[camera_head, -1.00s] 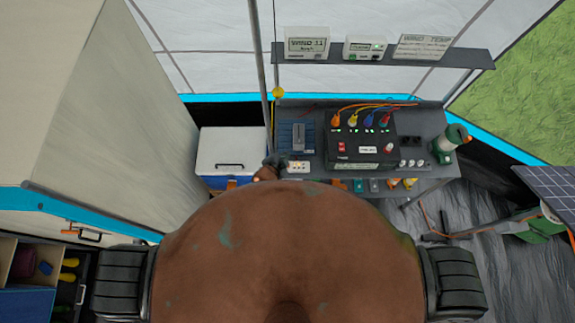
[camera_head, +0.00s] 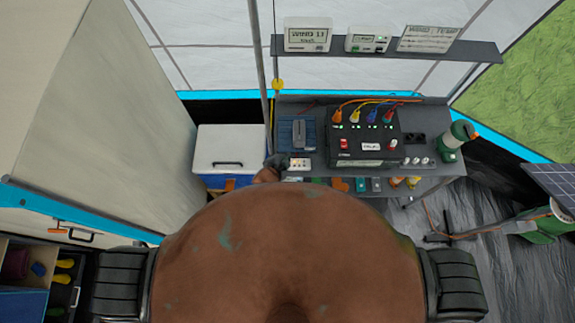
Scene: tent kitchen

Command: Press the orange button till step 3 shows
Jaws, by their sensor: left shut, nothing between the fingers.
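A small white box (camera_head: 299,163) with a row of small coloured buttons sits at the front left of the grey bench. An orange button cannot be told apart from the others at this size. My left gripper (camera_head: 280,161) is shut and empty, at the left end of this box; whether it touches a button I cannot tell. A white display unit (camera_head: 307,37) on the shelf seems to read "WIND 11". A second unit (camera_head: 367,39) beside it has a green light and a small screen too blurred to read. My right gripper is not in view.
On the grey bench (camera_head: 436,116), a black power box (camera_head: 362,150) with red and white switches and coloured cables stands right of the small box. A green and white bottle-like item (camera_head: 455,138) stands at the right end. A white-lidded cooler (camera_head: 230,147) is left of the bench.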

